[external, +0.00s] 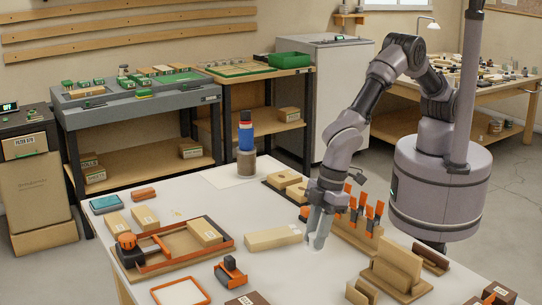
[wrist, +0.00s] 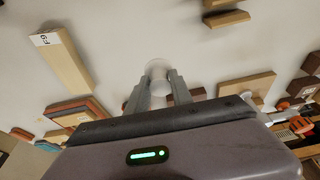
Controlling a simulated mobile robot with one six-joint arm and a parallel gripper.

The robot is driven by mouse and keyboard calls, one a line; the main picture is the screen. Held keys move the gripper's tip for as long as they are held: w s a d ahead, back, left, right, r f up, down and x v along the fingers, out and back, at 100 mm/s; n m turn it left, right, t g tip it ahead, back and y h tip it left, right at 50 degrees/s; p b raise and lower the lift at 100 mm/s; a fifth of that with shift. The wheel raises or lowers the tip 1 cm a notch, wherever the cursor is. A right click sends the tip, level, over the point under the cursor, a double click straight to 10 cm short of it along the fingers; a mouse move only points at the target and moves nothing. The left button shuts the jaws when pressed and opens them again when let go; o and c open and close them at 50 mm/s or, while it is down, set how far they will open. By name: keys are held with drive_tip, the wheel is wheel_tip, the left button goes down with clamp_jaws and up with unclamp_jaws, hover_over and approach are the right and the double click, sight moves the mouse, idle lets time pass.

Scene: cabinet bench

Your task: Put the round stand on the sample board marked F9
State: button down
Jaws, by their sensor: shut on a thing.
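The sample board marked F9 (wrist: 68,65) is a long pale wooden block lying flat on the white bench, at upper left in the wrist view; its white label is at one end. A pale board (external: 270,239) just left of my gripper in the external view appears to be the same one. My gripper (external: 318,236) points down over the bench beside it. In the wrist view my gripper (wrist: 157,88) is shut on the round stand (wrist: 157,69), a whitish round piece between the fingertips. Its lower part is hidden, and I cannot tell its height above the bench.
Orange-handled clamps in a wooden rack (external: 357,233) stand close to the right of my gripper. A wooden tray with orange edging (external: 175,263) lies at left, an orange-black tool (external: 231,271) in front. Wooden holders (external: 398,270) stand at front right.

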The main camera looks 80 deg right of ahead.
drive_tip(key=w+d+r+m+h+b, duration=0.25)
drive_tip(key=w+d+m, duration=0.45)
drive_tip(key=w+d, duration=0.75)
drive_tip(key=b, duration=0.4)
approach(271, 234)
drive_tip(key=shift+t+y, duration=0.4)
drive_tip(key=shift+y, duration=0.05)
drive_tip(key=x, duration=0.3)
drive_tip(key=d+x, duration=0.1)
drive_tip(key=x, duration=0.1)
drive_tip(key=shift+s+f, duration=0.2)
drive_tip(key=shift+f, duration=0.1)
drive_tip(key=shift+f, duration=0.25)
drive_tip(key=c, duration=1.1)
unclamp_jaws()
drive_tip(key=shift+r, duration=0.1)
